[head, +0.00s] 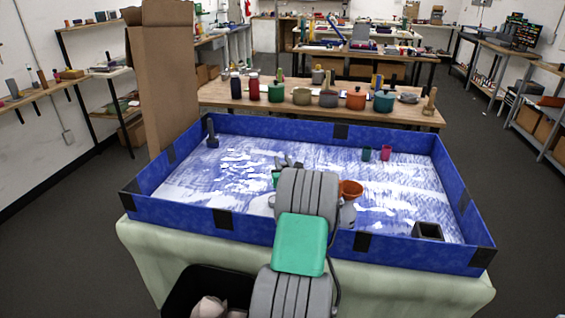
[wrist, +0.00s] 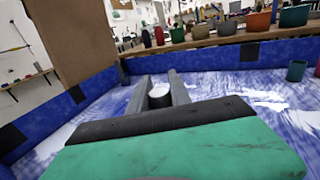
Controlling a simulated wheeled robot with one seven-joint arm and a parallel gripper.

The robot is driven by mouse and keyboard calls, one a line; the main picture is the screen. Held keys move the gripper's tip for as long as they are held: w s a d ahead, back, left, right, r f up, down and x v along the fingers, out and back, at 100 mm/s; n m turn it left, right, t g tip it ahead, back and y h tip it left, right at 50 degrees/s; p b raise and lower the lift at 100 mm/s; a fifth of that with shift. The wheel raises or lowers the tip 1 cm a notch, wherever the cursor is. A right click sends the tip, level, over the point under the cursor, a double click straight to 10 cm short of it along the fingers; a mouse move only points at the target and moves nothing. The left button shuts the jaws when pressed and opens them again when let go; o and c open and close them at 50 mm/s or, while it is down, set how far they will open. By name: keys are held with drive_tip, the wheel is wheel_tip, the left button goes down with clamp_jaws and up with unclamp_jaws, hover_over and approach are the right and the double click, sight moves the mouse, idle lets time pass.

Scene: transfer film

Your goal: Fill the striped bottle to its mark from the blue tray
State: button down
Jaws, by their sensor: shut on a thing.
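The blue tray (head: 168,208) has tall blue walls with black patches, and its floor shows glossy blue and white streaks like liquid. My gripper (head: 288,162) is over the middle of the tray, seen from behind. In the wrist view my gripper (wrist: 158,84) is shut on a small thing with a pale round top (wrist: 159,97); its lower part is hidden. A green thing (head: 277,178) shows just left of my wrist, and I cannot tell if it is the held one. An orange bowl-shaped thing (head: 351,187) is right of my wrist. I cannot make out the striped bottle.
A teal cup (head: 366,154) and a crimson cup (head: 386,153) stand toward the tray's back right. A dark upright thing (head: 212,138) is at the back left, a black open box (head: 427,230) at the front right. A cardboard piece (head: 160,80) rises behind the left wall.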

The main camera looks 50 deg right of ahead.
wheel_tip(320, 180, up, 16)
drive_tip(key=p, duration=1.1)
drive_tip(key=shift+f, duration=0.15)
